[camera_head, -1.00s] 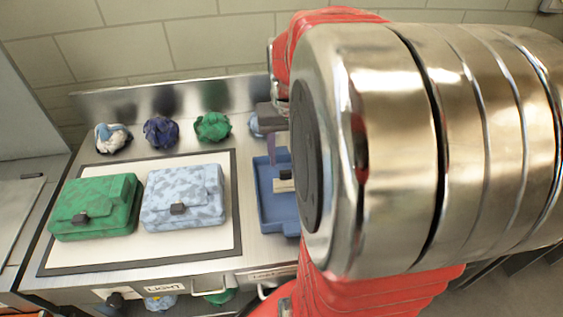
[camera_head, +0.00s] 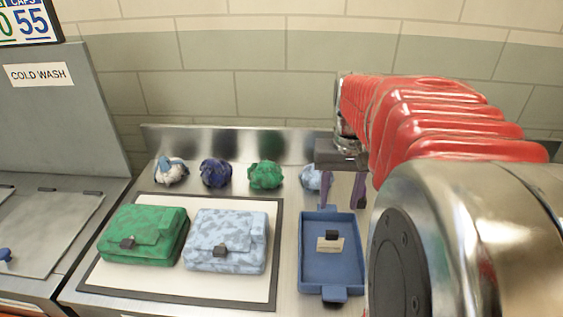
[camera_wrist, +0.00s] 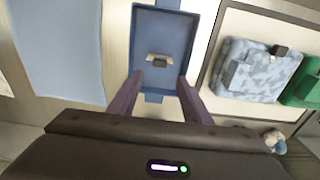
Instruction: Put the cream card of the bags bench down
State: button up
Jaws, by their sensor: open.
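The cream card (camera_head: 323,245) lies in a shallow blue tray (camera_head: 344,276) on the right of the bench, with a small dark block (camera_head: 332,235) on it. In the wrist view the card (camera_wrist: 150,56) shows near the middle of the tray (camera_wrist: 178,22). My gripper (camera_head: 341,206) is open and empty, above the back end of the tray. In the wrist view its two purple fingers (camera_wrist: 159,84) stand apart on either side of the tray's near end, and the card is beyond the tips.
A green bag (camera_head: 145,232) and a light blue mottled bag (camera_head: 226,240) lie on a dark-bordered pale mat (camera_head: 170,288) left of the tray. Crumpled cloth bundles (camera_head: 265,175) line the back, before a metal backsplash (camera_head: 230,143). A grey panel (camera_head: 60,120) stands left.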

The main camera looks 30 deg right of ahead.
jog(key=shift+a, duration=0.1)
jog(key=s+a+n+t, duration=0.1)
jog(key=a+n+t, duration=0.1)
jog(key=a, duration=0.9)
jog(key=s+a+n+t, duration=0.2)
jog(key=a+n+t, duration=0.1)
jog(key=a, duration=0.9)
jog(key=shift+s+n, duration=0.3)
jog(key=shift+n, duration=0.6)
